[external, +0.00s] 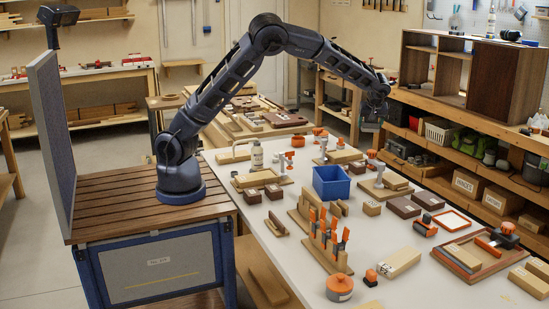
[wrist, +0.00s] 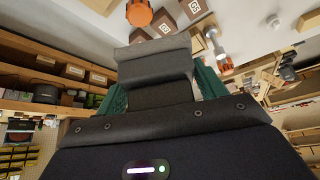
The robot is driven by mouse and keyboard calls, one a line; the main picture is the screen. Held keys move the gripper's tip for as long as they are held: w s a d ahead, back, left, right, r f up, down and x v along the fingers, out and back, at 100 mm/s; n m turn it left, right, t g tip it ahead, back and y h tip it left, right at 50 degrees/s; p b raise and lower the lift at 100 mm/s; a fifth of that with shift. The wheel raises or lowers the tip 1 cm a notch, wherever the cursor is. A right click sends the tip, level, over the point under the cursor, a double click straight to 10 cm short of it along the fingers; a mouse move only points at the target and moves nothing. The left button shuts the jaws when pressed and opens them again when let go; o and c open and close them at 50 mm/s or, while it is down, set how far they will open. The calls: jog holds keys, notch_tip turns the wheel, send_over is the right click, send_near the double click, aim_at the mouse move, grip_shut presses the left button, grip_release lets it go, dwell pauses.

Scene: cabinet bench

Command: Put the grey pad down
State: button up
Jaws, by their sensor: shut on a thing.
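The grey pad (wrist: 154,60) is a dark grey, flat-sided piece in the middle of the wrist view. My gripper (wrist: 158,92) is shut on it, with a teal finger on each side. The pad's far end points toward the top of the picture, and its lower part is partly hidden by the gripper body. In the external view my gripper (external: 375,104) is raised over the far side of the white bench, near the wooden cabinet. The pad is too dark and small there to make out clearly.
The white bench (external: 390,285) is crowded: a blue bin (external: 331,183), a wooden rack of orange-handled tools (external: 328,240), dark brown boxes (external: 403,207) and a framed tray (external: 468,262). Bare patches lie between them. An open wooden cabinet (external: 485,75) stands behind, above shelves.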

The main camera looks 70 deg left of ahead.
jog(key=s+d+m+t, duration=0.1)
jog(key=s+d, duration=0.4)
jog(key=d, duration=0.4)
jog(key=s+d+m, duration=0.1)
jog(key=s+d, duration=0.5)
jog(key=d, duration=0.3)
jog(key=m+h, duration=0.1)
jog(key=m, duration=0.1)
send_over(358, 230)
jog(key=s+d, duration=0.1)
notch_tip(358, 230, down, 5)
jog(key=shift+t, duration=0.3)
notch_tip(358, 230, down, 21)
jog(key=shift+s+r, duration=0.15)
jog(key=shift+r, duration=0.05)
jog(key=shift+f, duration=0.1)
jog(key=o, duration=1.1)
